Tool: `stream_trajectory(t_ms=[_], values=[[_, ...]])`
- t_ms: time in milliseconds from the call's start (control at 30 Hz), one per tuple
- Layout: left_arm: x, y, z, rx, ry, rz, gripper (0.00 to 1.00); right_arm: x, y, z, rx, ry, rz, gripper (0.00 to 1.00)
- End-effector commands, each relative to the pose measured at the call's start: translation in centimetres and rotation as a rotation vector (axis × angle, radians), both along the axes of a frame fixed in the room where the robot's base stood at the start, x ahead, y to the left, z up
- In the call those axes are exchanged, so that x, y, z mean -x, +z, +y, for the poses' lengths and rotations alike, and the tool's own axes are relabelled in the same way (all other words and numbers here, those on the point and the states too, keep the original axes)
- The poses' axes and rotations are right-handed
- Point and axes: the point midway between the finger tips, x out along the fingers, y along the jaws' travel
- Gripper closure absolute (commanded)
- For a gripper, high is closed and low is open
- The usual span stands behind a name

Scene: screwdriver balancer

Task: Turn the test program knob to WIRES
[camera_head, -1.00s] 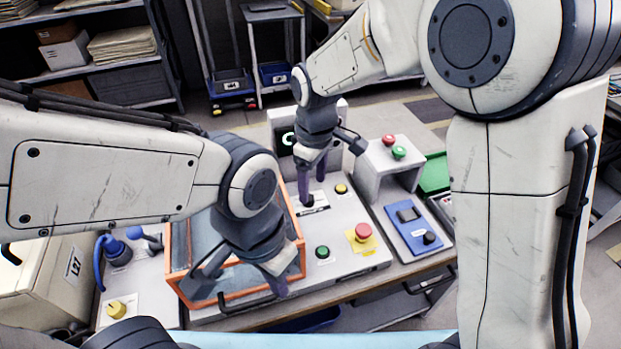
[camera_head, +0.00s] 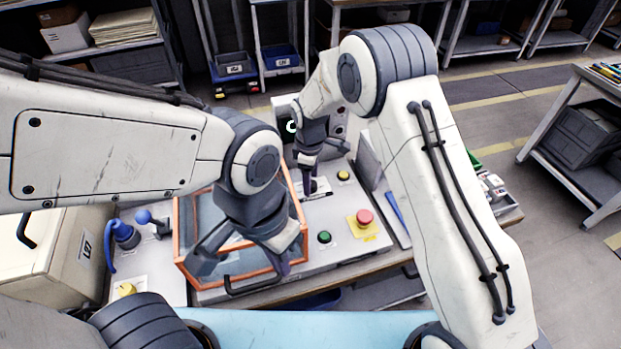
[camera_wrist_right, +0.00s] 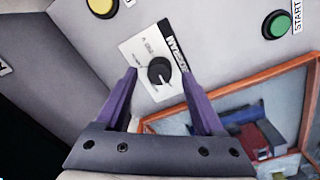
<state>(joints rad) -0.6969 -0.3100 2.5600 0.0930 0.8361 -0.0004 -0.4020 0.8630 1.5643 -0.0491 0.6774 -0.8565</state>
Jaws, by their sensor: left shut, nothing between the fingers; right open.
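The test program knob (camera_wrist_right: 160,72) is a round black knob on a white label plate (camera_wrist_right: 143,50) in the right wrist view. The plate's lettering is rotated and too small to read surely, and I cannot tell which mark the knob points to. My right gripper (camera_wrist_right: 158,76) is open, with one purple finger on each side of the knob in that view; contact is not visible. In the head view my right gripper (camera_head: 308,187) points down at the panel and hides the knob. My left gripper (camera_head: 280,268) is shut and empty over the front of the orange-framed box.
The orange-framed clear box (camera_head: 179,235) stands left of the knob. A yellow button (camera_head: 343,175), a green button (camera_head: 324,237) and a red emergency button (camera_head: 364,216) sit on the same panel.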

Motion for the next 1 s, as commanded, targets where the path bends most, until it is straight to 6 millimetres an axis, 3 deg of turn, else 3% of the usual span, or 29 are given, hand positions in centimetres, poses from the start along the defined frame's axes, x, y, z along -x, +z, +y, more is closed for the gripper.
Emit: stream_trajectory(t_ms=[400, 600, 1000], values=[[0.0, 0.14, 0.0, 0.0, 0.0, 0.0, 1.0, -0.07, -0.98, -0.01, -0.001, -0.001, -0.001, 0.29], [0.01, 0.14, 0.0, 0.0, 0.0, 0.0, 1.0, -0.06, -0.96, -0.01, -0.001, -0.001, -0.001, 1.0], [0.01, 0.11, 0.0, 0.0, 0.0, 0.0, 1.0, -0.07, -0.94, 0.02, 0.0, -0.063, -0.001, 1.0]])
